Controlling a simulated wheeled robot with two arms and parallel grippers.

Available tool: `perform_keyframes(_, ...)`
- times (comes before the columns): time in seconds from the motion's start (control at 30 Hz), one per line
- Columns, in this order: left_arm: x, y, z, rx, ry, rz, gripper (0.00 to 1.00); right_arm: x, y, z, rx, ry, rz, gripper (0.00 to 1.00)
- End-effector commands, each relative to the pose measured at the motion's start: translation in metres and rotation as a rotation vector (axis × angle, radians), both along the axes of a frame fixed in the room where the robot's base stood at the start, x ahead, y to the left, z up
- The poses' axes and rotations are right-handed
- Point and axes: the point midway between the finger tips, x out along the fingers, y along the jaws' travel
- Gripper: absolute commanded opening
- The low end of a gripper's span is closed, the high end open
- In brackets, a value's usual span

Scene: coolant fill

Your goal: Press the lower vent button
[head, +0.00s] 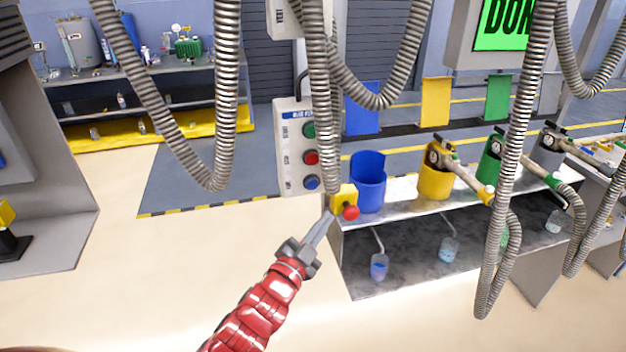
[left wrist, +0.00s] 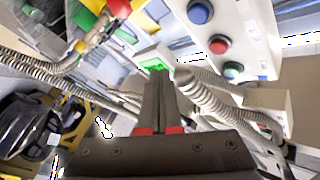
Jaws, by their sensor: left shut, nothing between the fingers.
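A pale control panel (head: 296,150) hangs near the middle of the head view. It carries a green button (head: 309,130) on top, a red button (head: 311,157) in the middle and a blue button (head: 312,182) at the bottom. Their small labels are too blurred to read. My left gripper (head: 327,216) is shut and empty, below and slightly right of the blue button, apart from the panel. In the left wrist view, the closed fingers (left wrist: 158,78) point up the picture; the blue button (left wrist: 198,13) shows toward the upper right. My right gripper is not in view.
A yellow box (head: 343,196) with a red knob (head: 351,213) sits at the bench corner, close to my left fingertips. A ribbed hose (head: 326,120) hangs just right of the panel. Blue (head: 368,185) and yellow (head: 434,180) containers stand on the metal bench. Floor left of the panel is clear.

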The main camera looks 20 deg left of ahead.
Motion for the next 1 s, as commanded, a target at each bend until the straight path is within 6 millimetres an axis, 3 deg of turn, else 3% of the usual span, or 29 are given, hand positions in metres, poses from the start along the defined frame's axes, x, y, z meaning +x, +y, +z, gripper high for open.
perform_keyframes(0.37,0.008,0.006,-0.001,0.001,-0.001,0.001,0.00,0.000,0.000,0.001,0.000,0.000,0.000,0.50)
perform_keyframes(0.7,0.047,0.031,0.000,0.000,0.000,0.000,0.00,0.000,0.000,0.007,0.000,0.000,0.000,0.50)
perform_keyframes(1.0,0.070,0.046,-0.001,-0.002,0.000,-0.002,0.00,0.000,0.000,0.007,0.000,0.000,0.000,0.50)
